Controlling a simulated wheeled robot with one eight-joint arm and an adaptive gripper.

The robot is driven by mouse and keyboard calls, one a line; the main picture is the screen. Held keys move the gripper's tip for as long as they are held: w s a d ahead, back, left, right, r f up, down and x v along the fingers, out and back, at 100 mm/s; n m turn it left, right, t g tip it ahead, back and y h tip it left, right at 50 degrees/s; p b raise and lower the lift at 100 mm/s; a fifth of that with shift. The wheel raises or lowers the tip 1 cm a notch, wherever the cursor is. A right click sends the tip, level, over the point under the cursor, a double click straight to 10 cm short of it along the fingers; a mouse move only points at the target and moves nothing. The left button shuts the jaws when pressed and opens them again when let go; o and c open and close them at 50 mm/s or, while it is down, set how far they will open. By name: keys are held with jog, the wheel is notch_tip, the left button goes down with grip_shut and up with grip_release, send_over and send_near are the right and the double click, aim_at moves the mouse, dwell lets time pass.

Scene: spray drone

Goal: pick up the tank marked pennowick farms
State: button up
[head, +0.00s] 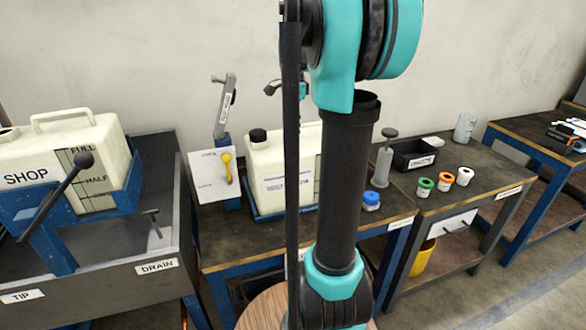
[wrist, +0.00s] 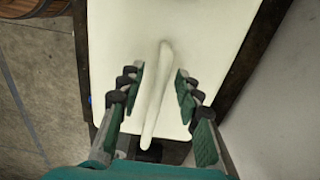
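In the wrist view, my gripper (wrist: 160,76) is open, with one finger on each side of the long raised handle (wrist: 152,105) of a cream tank (wrist: 115,35). Gaps show between the fingers and the handle. In the head view, a cream tank (head: 262,165) with a dark cap and a white label stands upright on the middle bench, partly behind my arm. Its label is too small to read. Another cream tank (head: 100,145), marked SHOP, sits tilted in a blue cradle at the left. My gripper is hidden in the head view.
A grey drain basin (head: 155,268) stands at the left. A white card (head: 208,180) with a yellow item stands left of the middle tank. A wooden round top (head: 262,312) is in front.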

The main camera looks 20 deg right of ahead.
grip_shut()
jog(key=shift+r, duration=0.1)
dwell(0.4)
